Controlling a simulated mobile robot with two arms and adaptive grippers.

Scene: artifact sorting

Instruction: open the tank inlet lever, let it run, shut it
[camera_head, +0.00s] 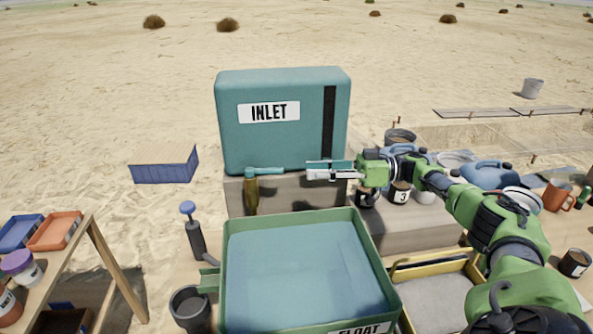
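The teal tank (283,140) has an "INLET" label and a black vertical strip, and sits on a grey-brown block. Below its front is a brass-coloured valve (251,195) with a teal lever (266,170) lying roughly level and pointing right. My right gripper (309,169) reaches in from the right, fingers pointing left, just right of the lever's end and apart from it in the picture. Teal shows between its fingers, so it looks open, with nothing held. A green-rimmed basin (232,285) labelled "FLOAT" stands in front, its inside blue. My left gripper is out of view.
A hand pump (194,232) and dark cup (190,308) stand left of the basin. A wooden shelf (117,270) with trays is at far left. Numbered pots, jugs and a mug (558,196) crowd the right. A yellow-edged tray (432,268) lies under my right arm.

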